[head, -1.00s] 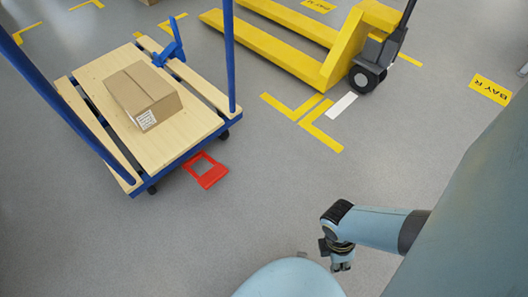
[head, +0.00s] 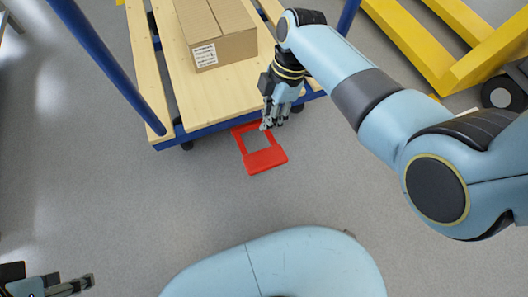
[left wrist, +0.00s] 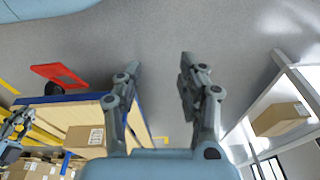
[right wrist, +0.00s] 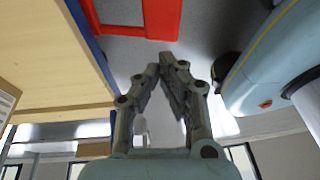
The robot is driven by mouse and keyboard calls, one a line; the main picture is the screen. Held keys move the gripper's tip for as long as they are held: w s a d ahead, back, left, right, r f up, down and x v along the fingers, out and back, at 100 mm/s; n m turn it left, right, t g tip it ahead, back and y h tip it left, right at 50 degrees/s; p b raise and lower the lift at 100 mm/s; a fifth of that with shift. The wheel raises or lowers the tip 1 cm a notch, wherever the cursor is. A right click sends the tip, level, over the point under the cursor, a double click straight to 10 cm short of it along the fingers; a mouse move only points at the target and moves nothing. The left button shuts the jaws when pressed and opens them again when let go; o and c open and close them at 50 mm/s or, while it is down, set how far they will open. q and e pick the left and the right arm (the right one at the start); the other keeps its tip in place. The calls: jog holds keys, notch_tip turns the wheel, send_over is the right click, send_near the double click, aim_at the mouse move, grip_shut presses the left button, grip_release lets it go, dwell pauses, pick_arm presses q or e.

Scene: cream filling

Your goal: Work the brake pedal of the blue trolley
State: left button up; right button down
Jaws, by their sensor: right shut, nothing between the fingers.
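The blue trolley (head: 205,131) has a wooden deck and carries a cardboard box. Its red brake pedal (head: 266,160), a frame with a broad front plate, sticks out from the near edge. The pedal also shows in the right wrist view (right wrist: 165,15) and the left wrist view (left wrist: 58,74). My right gripper (head: 268,124) is shut and empty, pointing down at the pedal's right side near the trolley edge. I cannot tell whether it touches the pedal. My left gripper (head: 88,282) is at the lower left, away from the trolley, with its fingers apart and empty in the left wrist view (left wrist: 162,64).
The cardboard box (head: 222,40) sits on the deck. Blue posts rise at the trolley's near corners. A yellow pallet truck (head: 470,62) stands at the upper right. Grey floor between my base and the trolley is clear. A shelf (left wrist: 290,85) shows in the left wrist view.

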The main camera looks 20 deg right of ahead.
jog(key=w+b+x, duration=0.1)
jog(key=b+x, duration=0.2)
jog(key=x, duration=0.2)
jog(key=b, duration=0.3)
send_over(260, 161)
jog(key=w+d, duration=0.1)
notch_tip(260, 161, down, 5)
jog(key=shift+f, duration=0.1)
jog(key=shift+s+f+b, duration=0.15)
jog(key=shift+f+b, duration=0.4)
jog(key=shift+s+f+b, duration=0.15)
jog(key=shift+f+b, duration=0.15)
jog(key=shift+f, duration=0.1)
pick_arm(q)
jog(key=w+d+f+t, duration=0.1)
jog(key=w+f+t, duration=0.2)
jog(key=f+t, duration=0.2)
jog(key=t, duration=0.3)
jog(key=shift+w+d+f+h, duration=0.15)
jog(key=shift+w+d+h, duration=0.05)
jog(key=shift+h, duration=0.2)
pick_arm(e)
jog(key=shift+f, duration=0.15)
jog(key=shift+s, duration=0.1)
